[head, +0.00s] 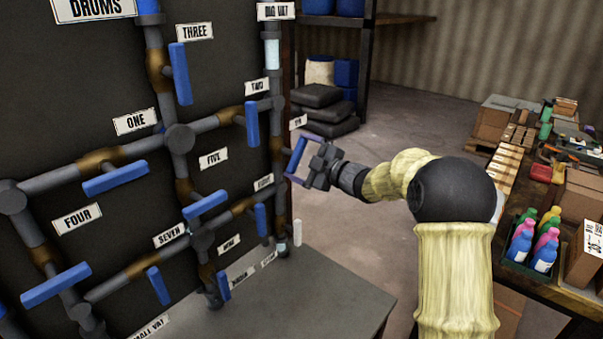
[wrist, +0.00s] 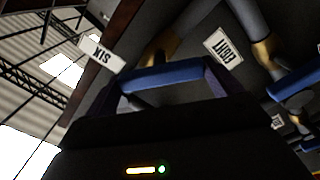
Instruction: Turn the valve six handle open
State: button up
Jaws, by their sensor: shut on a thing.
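The valve six handle is a blue bar (head: 295,156) on the right edge of the pipe board in the head view, under a small, hard-to-read label (head: 298,122). In the wrist view the blue handle (wrist: 172,74) runs nearly level across the jaws, beside the upside-down SIX label (wrist: 101,53). My gripper (head: 299,161) reaches in from the right and is shut on this handle. Its dark purple fingers show at both ends of the bar (wrist: 165,82). The valve body behind the handle is mostly hidden.
The valve two handle (head: 252,124) and valve eight handle (head: 261,220) are close by on the left. A grey ledge (head: 330,290) lies below the board. A table with bottles (head: 545,250) and boxes stands at the right. Open floor lies behind my arm.

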jog(key=n+b, duration=0.1)
jog(key=b, duration=0.1)
jog(key=n+b, duration=0.2)
jog(key=shift+f+n, duration=0.3)
jog(key=shift+r+n+b, duration=0.15)
jog(key=shift+n+b, duration=0.95)
jog(key=shift+b, duration=0.15)
jog(key=o, duration=0.7)
jog(key=shift+r, duration=0.1)
jog(key=b+v, duration=0.1)
jog(key=v, duration=1.6)
jog(key=shift+s+d, duration=0.1)
